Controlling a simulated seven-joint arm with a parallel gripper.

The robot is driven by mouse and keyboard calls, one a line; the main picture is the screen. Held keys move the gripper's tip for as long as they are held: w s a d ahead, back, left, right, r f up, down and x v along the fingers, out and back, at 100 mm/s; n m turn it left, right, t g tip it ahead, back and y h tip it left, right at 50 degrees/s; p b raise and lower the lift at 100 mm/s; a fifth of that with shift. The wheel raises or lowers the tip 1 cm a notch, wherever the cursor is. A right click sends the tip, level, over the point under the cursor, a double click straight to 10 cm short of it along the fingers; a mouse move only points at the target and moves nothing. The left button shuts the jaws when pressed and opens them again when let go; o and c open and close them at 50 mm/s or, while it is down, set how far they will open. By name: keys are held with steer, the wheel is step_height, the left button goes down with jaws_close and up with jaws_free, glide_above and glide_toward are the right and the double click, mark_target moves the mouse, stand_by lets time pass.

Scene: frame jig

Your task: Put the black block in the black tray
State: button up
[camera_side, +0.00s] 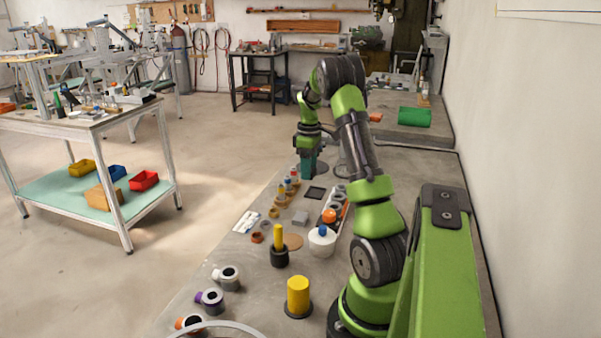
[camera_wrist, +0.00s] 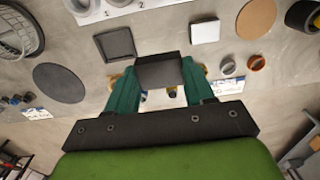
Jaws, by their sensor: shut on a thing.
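My gripper (camera_wrist: 158,80) has teal fingers and is shut on the black block (camera_wrist: 162,70), which sits between the fingertips in the wrist view. The black tray (camera_wrist: 115,44) is a flat dark square with a raised rim. It lies just beyond and to the left of the block in the wrist view and looks empty. In the side view the tray (camera_side: 315,194) lies on the bench, nearer the camera than my gripper (camera_side: 308,170). I cannot make out the block in the side view, and its height above the bench is unclear.
A dark round disc (camera_wrist: 58,83) lies left of my gripper in the wrist view. A pale grey block (camera_wrist: 205,32), a cork disc (camera_wrist: 256,18) and small rings (camera_wrist: 256,62) lie to the right. A white numbered holder (camera_wrist: 100,12) stands behind the tray.

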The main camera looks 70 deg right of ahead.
mark_target(316, 193)
steer(key=d+f, duration=0.1)
steer(key=d, duration=0.2)
steer(key=d+f, duration=0.4)
steer(key=d, duration=0.1)
steer(key=shift+s+d+f, duration=0.1)
steer(key=shift+s+d, duration=0.1)
steer(key=shift+d, duration=0.15)
steer(key=shift+w+d, duration=0.15)
steer(key=shift+w, duration=0.05)
steer(key=shift+f, duration=2.25)
steer(key=shift+f, duration=0.2)
steer(key=shift+f, duration=0.45)
steer(key=o, duration=1.5)
